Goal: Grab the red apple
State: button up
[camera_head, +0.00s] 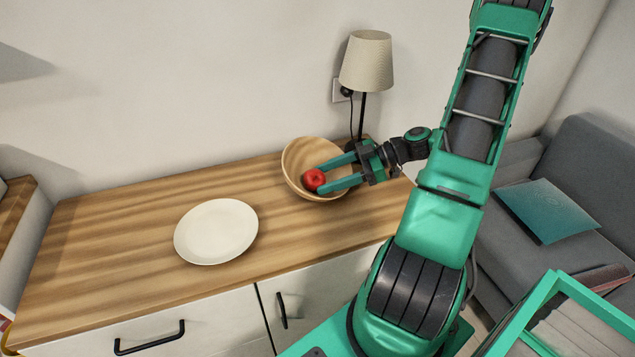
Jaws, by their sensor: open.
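The red apple (314,179) lies in a wooden bowl (295,160) near the right end of the cabinet top. My gripper (322,179) reaches in from the right over the bowl, with its two green fingers spread. The apple shows between the fingers, near their tips. I cannot tell whether either finger touches it. The bowl's right side is partly hidden behind my gripper.
A white plate (216,232) lies on the wooden cabinet top (110,250), left of the bowl. A lamp (366,62) stands close behind my gripper, by the wall. The far left of the top is clear. A grey sofa (590,165) is at the right.

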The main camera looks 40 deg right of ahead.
jog(key=shift+a+f, duration=0.15)
jog(key=shift+f, duration=0.05)
jog(key=shift+c, duration=0.5)
jog(key=c, duration=0.7)
